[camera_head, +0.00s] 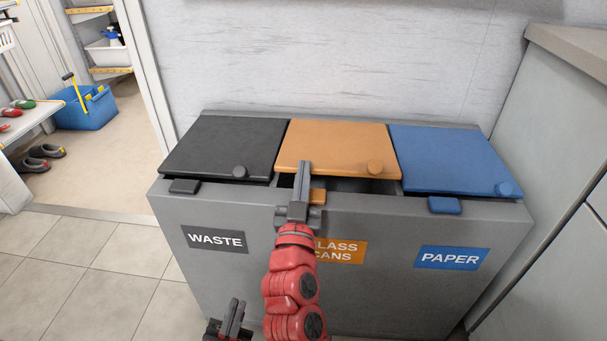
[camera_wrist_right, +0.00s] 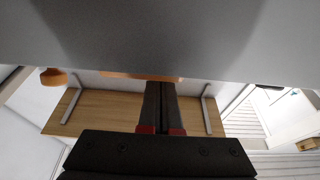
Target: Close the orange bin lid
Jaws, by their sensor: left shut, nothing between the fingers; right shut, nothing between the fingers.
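The orange lid (camera_head: 338,148) is the middle of three lids on the grey bin unit (camera_head: 385,220). Its front edge sits a little raised, with a dark gap below it. A round orange knob (camera_head: 375,167) is near its front right corner. My right gripper (camera_head: 304,165) is shut and empty, its fingertips at the lid's front edge; I cannot tell if they touch. My left gripper (camera_head: 236,315) is shut and empty, low in front of the unit.
The black lid (camera_head: 225,145) and blue lid (camera_head: 450,158) flank the orange one. A wall stands behind and a grey cabinet (camera_head: 555,130) at the right. A blue tub (camera_head: 85,108) and shoes (camera_head: 42,155) are at the left. The tiled floor at the left is free.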

